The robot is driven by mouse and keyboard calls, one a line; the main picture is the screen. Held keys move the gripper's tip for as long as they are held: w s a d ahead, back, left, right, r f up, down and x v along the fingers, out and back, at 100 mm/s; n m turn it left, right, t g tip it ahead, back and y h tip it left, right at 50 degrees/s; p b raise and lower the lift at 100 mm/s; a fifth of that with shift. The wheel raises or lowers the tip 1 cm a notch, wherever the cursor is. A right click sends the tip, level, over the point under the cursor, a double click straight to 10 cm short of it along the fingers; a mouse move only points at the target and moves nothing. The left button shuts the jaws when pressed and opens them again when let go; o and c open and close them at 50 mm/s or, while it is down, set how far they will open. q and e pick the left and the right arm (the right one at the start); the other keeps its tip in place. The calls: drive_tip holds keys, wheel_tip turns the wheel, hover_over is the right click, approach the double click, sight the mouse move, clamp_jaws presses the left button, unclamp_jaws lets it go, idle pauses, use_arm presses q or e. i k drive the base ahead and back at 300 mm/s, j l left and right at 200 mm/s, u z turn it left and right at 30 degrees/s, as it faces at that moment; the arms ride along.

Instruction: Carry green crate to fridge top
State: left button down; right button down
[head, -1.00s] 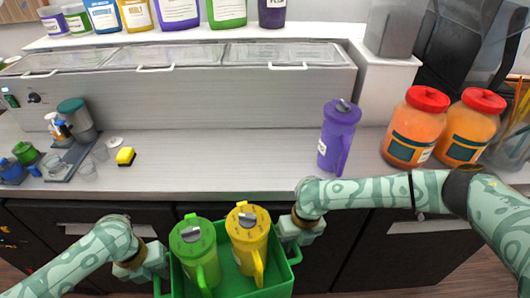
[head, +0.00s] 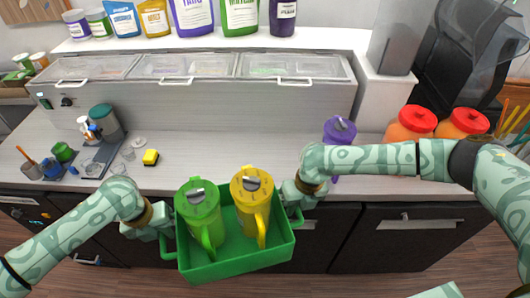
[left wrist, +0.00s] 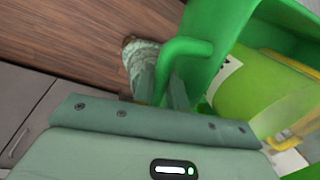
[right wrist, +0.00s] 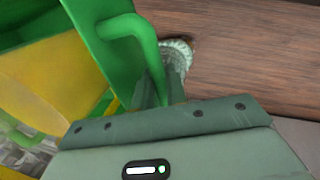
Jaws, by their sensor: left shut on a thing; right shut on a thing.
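The green crate (head: 236,262) hangs between my two grippers in front of the counter in the head view. A green pitcher (head: 203,215) and a yellow pitcher (head: 250,208) stand in it, both with grey-topped lids. My left gripper (head: 167,232) is shut on the crate's left handle, which shows as a green loop in the left wrist view (left wrist: 185,50). My right gripper (head: 292,212) is shut on the right handle, also seen in the right wrist view (right wrist: 130,35). No fridge top can be made out for certain.
A counter (head: 230,160) with dark cabinets lies beyond the crate. Wooden floor (head: 330,280) shows in front.

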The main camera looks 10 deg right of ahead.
sight(224, 167)
drive_tip(key=i, duration=0.95)
